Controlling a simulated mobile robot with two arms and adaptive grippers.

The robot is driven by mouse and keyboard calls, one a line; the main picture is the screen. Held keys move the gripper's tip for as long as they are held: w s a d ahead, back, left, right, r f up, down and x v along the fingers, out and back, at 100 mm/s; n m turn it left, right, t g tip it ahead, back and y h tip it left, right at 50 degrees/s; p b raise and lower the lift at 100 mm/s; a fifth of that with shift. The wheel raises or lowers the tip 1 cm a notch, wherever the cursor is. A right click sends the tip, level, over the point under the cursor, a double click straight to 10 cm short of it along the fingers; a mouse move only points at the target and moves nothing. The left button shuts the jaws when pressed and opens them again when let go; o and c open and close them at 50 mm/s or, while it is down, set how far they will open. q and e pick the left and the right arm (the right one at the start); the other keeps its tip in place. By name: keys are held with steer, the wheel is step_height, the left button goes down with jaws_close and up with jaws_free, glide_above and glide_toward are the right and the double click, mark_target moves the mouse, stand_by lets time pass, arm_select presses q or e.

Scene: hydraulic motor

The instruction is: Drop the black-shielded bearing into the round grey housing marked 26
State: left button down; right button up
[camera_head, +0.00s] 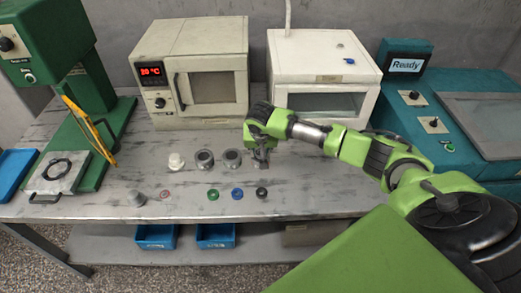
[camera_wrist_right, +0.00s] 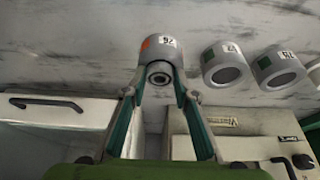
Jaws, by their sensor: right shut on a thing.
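My right gripper (camera_head: 262,162) points down over the bench, at the right end of a row of grey housings. In the right wrist view its two fingers (camera_wrist_right: 161,80) close in on a small dark-faced ring, the black-shielded bearing (camera_wrist_right: 158,75). The bearing is at the mouth of the round grey housing (camera_wrist_right: 157,45), whose label reads 26 upside down beside an orange mark. I cannot tell whether the bearing is just above the mouth or partly inside. In the head view the gripper largely hides this housing. My left gripper is not in view.
Two similar housings (camera_head: 205,158) (camera_head: 232,158) and a white part (camera_head: 176,161) stand to the left. Green (camera_head: 213,194), blue (camera_head: 237,193) and black (camera_head: 262,192) round pieces lie in front. An oven (camera_head: 205,65) and a white cabinet (camera_head: 320,65) stand behind.

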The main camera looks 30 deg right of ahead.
steer(key=shift+s+a+f, duration=0.1)
steer(key=shift+s+f, duration=0.25)
steer(key=shift+f, duration=0.2)
steer(key=o, duration=1)
steer(key=shift+f, duration=0.1)
steer(key=shift+o, duration=0.6)
steer(key=shift+w+f, duration=0.1)
steer(key=shift+f, duration=0.15)
steer(key=w+b+v, duration=0.1)
steer(key=v, duration=1.2)
steer(key=shift+d+r, duration=0.3)
steer(key=shift+r, duration=0.2)
steer(key=shift+s, duration=0.1)
